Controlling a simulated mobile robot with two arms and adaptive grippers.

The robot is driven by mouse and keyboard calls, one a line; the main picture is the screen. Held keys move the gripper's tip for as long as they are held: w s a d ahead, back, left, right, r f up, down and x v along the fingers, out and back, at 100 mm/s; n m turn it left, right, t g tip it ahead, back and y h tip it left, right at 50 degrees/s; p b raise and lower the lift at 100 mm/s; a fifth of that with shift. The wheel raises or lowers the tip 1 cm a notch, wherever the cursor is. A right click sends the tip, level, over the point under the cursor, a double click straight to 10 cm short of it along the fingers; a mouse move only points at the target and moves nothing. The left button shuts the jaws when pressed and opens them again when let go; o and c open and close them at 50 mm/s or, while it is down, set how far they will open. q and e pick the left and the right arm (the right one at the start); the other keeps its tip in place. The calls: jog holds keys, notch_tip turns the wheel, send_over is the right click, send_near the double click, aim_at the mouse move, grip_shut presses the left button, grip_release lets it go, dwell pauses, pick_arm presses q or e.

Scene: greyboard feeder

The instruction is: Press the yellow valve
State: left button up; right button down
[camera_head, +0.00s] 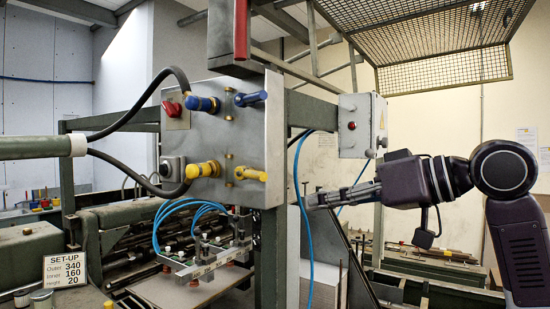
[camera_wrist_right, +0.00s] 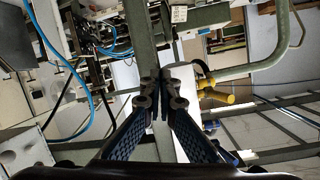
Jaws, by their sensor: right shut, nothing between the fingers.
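The yellow valve (camera_head: 251,174) sticks out of the lower right part of a grey metal panel (camera_head: 225,125). A yellow fitting (camera_head: 203,170) with a black hose sits to its left. In the right wrist view a yellow valve part (camera_wrist_right: 218,97) shows right of the fingertips. My right gripper (camera_head: 312,200) is shut and empty, to the right of the panel and a little lower than the valve, apart from it in the picture. Its closed fingers (camera_wrist_right: 160,80) also fill the middle of the right wrist view. My left gripper is not in view.
A blue valve (camera_head: 250,98) sits above the yellow one, and a red knob (camera_head: 171,108) is at the panel's upper left. A grey electrical box (camera_head: 362,125) hangs above my right gripper. Blue hoses (camera_head: 307,230) hang below. A set-up sign (camera_head: 67,270) stands lower left.

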jog(key=s+r+n+y, duration=0.1)
jog(key=s+r+n, duration=0.1)
jog(key=s+r, duration=0.7)
notch_tip(320, 180, up, 4)
jog(key=shift+s+d+r+y, duration=0.1)
jog(key=shift+s+d+y, duration=0.1)
jog(key=shift+d+y, duration=0.15)
jog(key=p, duration=0.5)
send_over(255, 175)
jog(key=d, duration=0.3)
jog(key=f, duration=0.1)
notch_tip(255, 175, down, 5)
jog(key=shift+s+r+p, duration=0.1)
jog(key=shift+p, duration=0.6)
jog(key=shift+a, duration=0.15)
